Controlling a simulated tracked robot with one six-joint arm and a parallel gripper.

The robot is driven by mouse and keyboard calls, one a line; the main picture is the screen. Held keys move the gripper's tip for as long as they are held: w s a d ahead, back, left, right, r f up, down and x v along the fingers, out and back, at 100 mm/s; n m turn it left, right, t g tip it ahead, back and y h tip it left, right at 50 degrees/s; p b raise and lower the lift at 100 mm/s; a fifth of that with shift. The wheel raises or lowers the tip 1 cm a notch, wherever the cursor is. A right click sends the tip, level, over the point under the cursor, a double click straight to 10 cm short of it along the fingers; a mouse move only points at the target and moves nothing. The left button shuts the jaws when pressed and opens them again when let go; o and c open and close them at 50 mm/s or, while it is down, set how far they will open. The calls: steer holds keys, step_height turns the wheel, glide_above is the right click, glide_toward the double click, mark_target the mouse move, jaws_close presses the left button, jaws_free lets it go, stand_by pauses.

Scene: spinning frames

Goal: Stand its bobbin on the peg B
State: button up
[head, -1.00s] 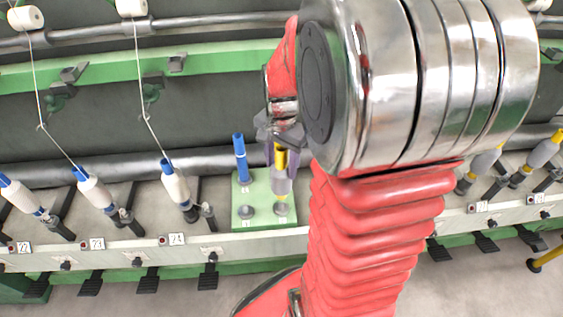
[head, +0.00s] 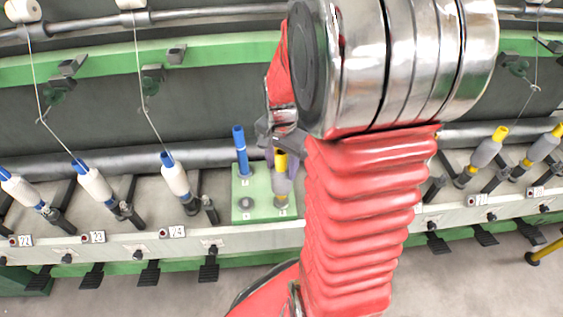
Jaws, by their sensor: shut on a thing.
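A bobbin (head: 282,184) with grey yarn and a yellow tube top is held upright, or nearly so, in my gripper (head: 279,158). My gripper is shut on its upper part, and the fingers partly hide it. The bobbin is over the front right place of a green plate (head: 262,213). Its lower end is at or just above the peg there; I cannot tell whether it touches. A blue tube (head: 240,152) stands at the back left of the plate. The front left peg (head: 246,204) is bare. The letters on the plate are too small to read.
Spindles with white bobbins and blue tubes (head: 95,186) stand to the left. Grey bobbins with yellow tubes (head: 487,149) stand to the right. A rail with number tags (head: 94,237) runs along the front. My arm hides the area right of the plate.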

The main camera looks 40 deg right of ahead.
steer(key=shift+f, duration=1.65)
steer(key=o, duration=1.6)
steer(key=shift+o, duration=0.2)
steer(key=shift+r, duration=0.15)
step_height(320, 180, up, 14)
steer(key=shift+f, duration=0.25)
